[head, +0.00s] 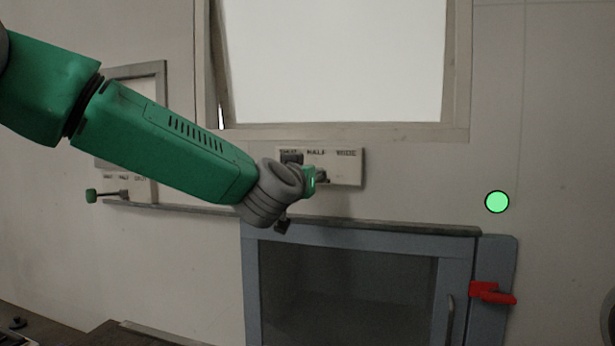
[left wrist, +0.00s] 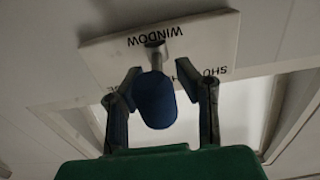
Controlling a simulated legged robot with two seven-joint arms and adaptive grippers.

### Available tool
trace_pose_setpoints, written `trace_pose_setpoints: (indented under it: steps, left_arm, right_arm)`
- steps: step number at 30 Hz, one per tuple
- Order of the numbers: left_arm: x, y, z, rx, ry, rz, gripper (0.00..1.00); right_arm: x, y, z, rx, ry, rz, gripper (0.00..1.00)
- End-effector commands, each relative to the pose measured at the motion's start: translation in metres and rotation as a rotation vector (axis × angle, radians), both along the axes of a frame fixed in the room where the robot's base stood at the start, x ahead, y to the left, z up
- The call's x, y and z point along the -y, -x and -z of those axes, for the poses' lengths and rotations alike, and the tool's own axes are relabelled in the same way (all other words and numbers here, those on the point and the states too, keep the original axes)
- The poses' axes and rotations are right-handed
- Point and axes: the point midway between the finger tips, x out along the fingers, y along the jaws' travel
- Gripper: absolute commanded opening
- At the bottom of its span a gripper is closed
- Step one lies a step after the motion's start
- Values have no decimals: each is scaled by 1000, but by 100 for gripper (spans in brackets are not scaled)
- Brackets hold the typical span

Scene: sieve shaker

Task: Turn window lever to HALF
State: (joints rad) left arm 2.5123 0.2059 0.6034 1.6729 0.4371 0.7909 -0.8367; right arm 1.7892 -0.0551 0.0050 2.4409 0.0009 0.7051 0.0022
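The window lever plate (head: 340,168) is a pale panel on the wall below the window, with HALF and WIDE legible in the head view. In the left wrist view the plate (left wrist: 205,45) appears upside down, with WINDOW on it. The lever has a dark blue rounded handle (left wrist: 156,102) on a short grey stem. In the head view my left gripper (head: 308,178) covers the plate's left part and hides the handle. My right gripper is not in view.
The window (head: 335,60) is above the plate. A blue-grey cabinet (head: 457,245) with a glass front and red handle (head: 490,292) is below. A light green disc (head: 497,201) shows at right.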

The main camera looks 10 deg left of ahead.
Motion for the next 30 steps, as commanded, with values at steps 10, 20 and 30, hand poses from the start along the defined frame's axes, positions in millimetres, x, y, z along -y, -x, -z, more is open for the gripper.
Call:
trace_pose_setpoints:
  steps: [10, 20, 30]
  left_arm:
    - [-1, 24, 1, -4, -1, 4, 28]
    - [-6, 91, 2, -3, -1, 2, 28]
    - [-8, 116, 4, -3, 1, 0, 28]
  right_arm:
    - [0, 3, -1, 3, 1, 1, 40]
    - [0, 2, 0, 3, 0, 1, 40]
    - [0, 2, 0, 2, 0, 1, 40]
